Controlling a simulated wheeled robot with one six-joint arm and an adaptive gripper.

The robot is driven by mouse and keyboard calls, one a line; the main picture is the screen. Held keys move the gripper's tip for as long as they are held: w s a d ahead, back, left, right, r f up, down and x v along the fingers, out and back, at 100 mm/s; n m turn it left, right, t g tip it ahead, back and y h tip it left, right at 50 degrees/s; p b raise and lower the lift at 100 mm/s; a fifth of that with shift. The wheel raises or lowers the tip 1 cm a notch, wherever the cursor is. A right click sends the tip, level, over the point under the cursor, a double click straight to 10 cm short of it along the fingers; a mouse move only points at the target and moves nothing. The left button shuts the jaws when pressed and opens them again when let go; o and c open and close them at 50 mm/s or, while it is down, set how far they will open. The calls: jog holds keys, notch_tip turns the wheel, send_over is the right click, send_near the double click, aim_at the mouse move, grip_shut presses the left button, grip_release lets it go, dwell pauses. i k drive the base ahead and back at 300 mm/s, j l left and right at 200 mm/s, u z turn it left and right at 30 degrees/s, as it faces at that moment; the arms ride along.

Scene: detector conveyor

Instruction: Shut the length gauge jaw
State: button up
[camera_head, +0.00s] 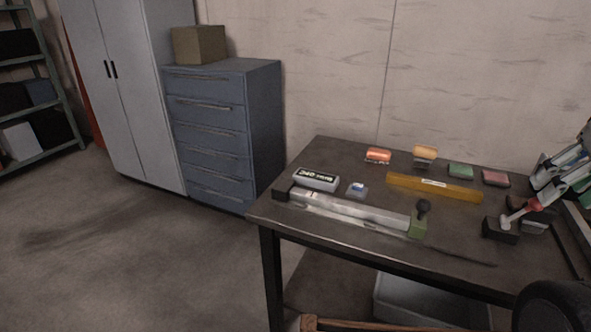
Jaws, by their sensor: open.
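The length gauge (350,211) lies along the front left of the dark workbench (330,160). It is a long pale grey bar with a dark block (282,189) at its left end. A green jaw (417,228) with a black ball knob (423,206) sits at the right end, so the jaw stands far from the dark block. I see nothing clearly held between them.
Behind the gauge are a labelled grey box (316,180), a small blue-topped item (357,190), a yellow level-like bar (434,188) and several small coloured blocks. A red-and-white-handled tool (519,213) and a tool rack stand right. Floor at left is clear.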

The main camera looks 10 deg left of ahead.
aim_at(419, 225)
jog(key=i+j, duration=0.1)
jog(key=j, duration=0.6)
jog(key=i+j, duration=0.1)
jog(key=j, duration=0.6)
jog(key=z, duration=0.05)
